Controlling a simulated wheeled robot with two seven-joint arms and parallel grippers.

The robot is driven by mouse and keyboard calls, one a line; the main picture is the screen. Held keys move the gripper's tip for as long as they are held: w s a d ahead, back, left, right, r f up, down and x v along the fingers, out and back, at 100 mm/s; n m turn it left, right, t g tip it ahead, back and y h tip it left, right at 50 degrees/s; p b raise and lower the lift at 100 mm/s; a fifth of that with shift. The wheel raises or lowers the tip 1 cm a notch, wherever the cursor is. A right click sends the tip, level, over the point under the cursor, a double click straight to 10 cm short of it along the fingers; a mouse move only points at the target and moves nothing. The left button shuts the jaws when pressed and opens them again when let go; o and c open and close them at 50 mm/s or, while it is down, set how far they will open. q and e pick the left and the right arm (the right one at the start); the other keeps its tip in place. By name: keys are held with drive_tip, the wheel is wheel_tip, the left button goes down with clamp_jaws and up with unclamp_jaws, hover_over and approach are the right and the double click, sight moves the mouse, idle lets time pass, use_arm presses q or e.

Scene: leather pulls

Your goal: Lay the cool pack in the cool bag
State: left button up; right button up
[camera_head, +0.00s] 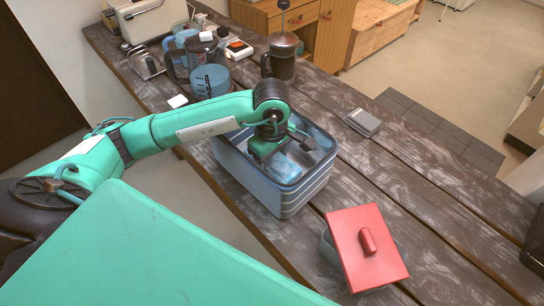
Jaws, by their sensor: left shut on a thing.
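The cool bag (278,202) is a blue-grey, ribbed, open-topped box on the dark wooden table, at the middle of the view. My left gripper (272,150) reaches over its opening from the left, pointing down. It is shut on the cool pack (287,168), a light blue piece that shows just below the fingers, inside the bag's rim. The gripper hides part of the pack. I cannot tell whether the pack touches the bag's floor. My right gripper is not in view.
A box with a red lid (367,246) stands at the front right. A small grey case (363,122) lies behind the bag.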

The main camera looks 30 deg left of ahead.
use_arm(q)
drive_tip(key=shift+f, duration=0.1)
drive_tip(key=o, duration=0.8)
drive_tip(key=shift+f+b, duration=0.1)
drive_tip(key=shift+b, duration=0.2)
drive_tip(key=shift+c, duration=0.2)
drive_tip(key=o, duration=0.3)
drive_tip(key=shift+o, duration=0.6)
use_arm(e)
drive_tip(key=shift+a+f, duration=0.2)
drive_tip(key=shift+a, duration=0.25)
